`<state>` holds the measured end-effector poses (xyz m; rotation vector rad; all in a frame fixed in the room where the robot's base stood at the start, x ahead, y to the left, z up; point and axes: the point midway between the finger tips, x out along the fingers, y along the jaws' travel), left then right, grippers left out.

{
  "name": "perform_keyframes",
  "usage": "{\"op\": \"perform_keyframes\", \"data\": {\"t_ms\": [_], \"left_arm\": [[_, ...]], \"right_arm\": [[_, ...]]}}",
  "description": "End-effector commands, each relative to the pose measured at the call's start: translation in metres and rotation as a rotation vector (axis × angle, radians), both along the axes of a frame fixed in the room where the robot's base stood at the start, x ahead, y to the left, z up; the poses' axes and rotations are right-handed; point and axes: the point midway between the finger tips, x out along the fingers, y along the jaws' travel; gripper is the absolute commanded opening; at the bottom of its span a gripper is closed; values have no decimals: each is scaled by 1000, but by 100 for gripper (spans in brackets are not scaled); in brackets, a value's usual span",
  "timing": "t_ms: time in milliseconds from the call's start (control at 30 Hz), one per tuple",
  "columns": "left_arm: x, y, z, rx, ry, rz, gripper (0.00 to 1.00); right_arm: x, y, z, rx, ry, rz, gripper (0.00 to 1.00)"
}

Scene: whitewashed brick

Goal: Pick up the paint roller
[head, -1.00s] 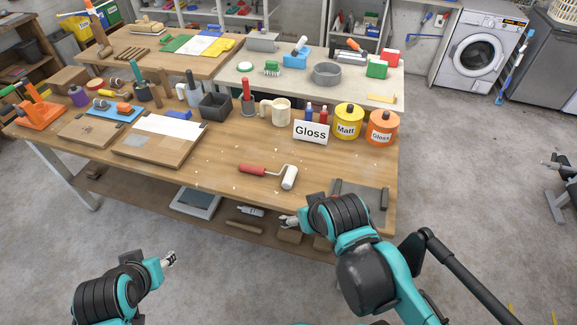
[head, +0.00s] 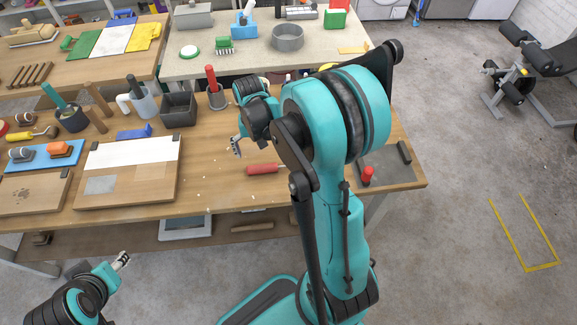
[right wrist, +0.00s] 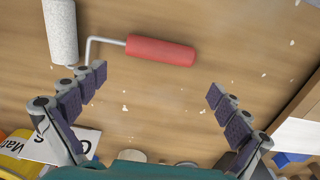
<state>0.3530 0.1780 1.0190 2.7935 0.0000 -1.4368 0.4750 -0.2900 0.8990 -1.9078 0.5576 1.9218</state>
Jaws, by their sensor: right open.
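The paint roller lies on the wooden workbench. Its red handle (head: 263,169) shows in the head view, and my right arm hides the roller's head there. In the right wrist view the red handle (right wrist: 160,50), a bent wire and the white roller sleeve (right wrist: 61,30) show. My right gripper (right wrist: 157,84) is open and empty, its fingers spread wide above the bench. The handle lies just beyond the fingertips, nearer the left finger. In the head view this gripper (head: 236,148) hangs up-left of the handle. My left gripper (head: 123,260) is off the bench's front side, too small to read.
The workbench (head: 215,185) is clear around the handle. A board with white paper (head: 130,155) lies to the left. A dark box (head: 179,109) and a pot with a red-handled tool (head: 213,88) stand behind. A grey mat (head: 395,172) lies at the right.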

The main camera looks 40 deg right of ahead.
Motion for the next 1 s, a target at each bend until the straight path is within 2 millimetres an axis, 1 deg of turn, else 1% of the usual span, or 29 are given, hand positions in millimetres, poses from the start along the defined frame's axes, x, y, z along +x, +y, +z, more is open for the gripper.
{"op": "perform_keyframes", "data": {"t_ms": [33,167,333,433,500,700,767,800,833,867,1000], "left_arm": [[0,0,-5,0,0,0,44],[0,0,-10,0,0,0,44],[0,0,-26,0,0,0,44],[0,0,-32,0,0,0,44],[0,0,-33,0,0,0,44],[0,0,-31,0,0,0,44],[0,0,-31,0,0,0,44],[0,0,-31,0,0,0,44],[0,0,-31,0,0,0,44],[0,0,-31,0,0,0,44],[0,0,-31,0,0,0,44]], "right_arm": [[0,0,-9,-1,-1,0,100],[-1,1,-19,-1,-2,1,100],[-5,3,-45,0,-2,2,100],[-5,3,-59,0,-2,1,100],[-5,3,-63,-1,-3,2,100],[-5,3,-61,-1,-3,2,100],[-5,3,-61,-1,-3,2,84],[-5,3,-61,-1,-3,2,74],[-5,3,-61,-1,-3,2,66],[-5,3,-61,-1,-3,2,61],[-5,3,-61,-1,-3,2,61]]}}
